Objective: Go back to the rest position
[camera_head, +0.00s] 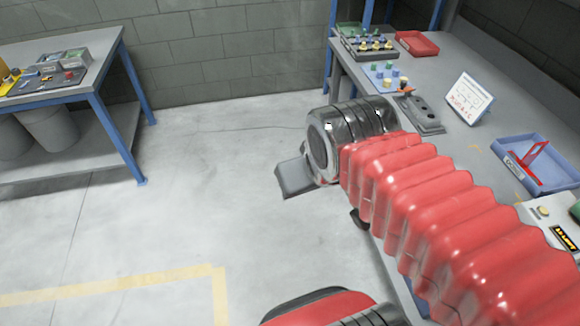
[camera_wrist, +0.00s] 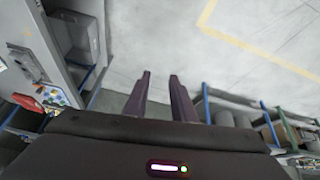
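My gripper (camera_wrist: 160,78) shows in the wrist view as two dark fingers set apart, with bare floor visible between them. It is open and holds nothing. In the head view my arm, in a red bellows sleeve, reaches from the lower right toward the middle and ends in a shiny metal wrist. A grey block beyond the wrist is probably part of my gripper; the fingers cannot be made out there. The arm hides part of the right bench's near edge.
The right workbench (camera_head: 450,70) carries a blue tray (camera_head: 540,160), a white sign (camera_head: 468,98), a red bin (camera_head: 416,43) and small parts. A left table (camera_head: 75,105) holds tools, with grey bins (camera_head: 50,128) beneath. The floor (camera_head: 200,190) between is clear, with a yellow line (camera_head: 110,285).

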